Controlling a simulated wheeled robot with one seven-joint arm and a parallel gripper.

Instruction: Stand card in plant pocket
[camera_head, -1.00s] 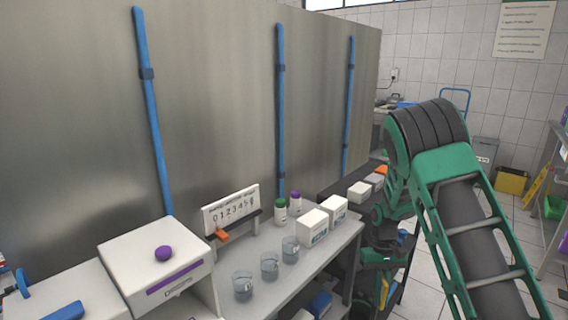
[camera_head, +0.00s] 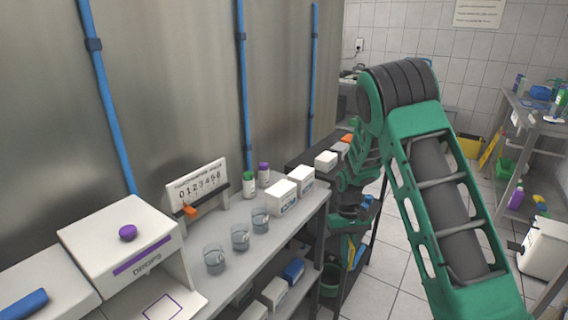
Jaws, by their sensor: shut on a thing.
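My green arm rises at the right of the head view and bends down behind its elbow toward the dark rack. I cannot make out my gripper's fingers or anything between them among the dark green parts there. I cannot pick out a card or a plant pocket. A white number strip (camera_head: 197,184) stands upright in a dark holder at the back of the bench, with an orange marker (camera_head: 190,211) at its lower left.
The grey bench (camera_head: 222,237) carries clear beakers (camera_head: 240,237), white boxes (camera_head: 281,197) and capped bottles (camera_head: 263,174). A white case with a purple knob (camera_head: 128,233) stands at left. A dark rack (camera_head: 312,156) lies beyond. Tiled floor (camera_head: 392,288) shows between rack and arm.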

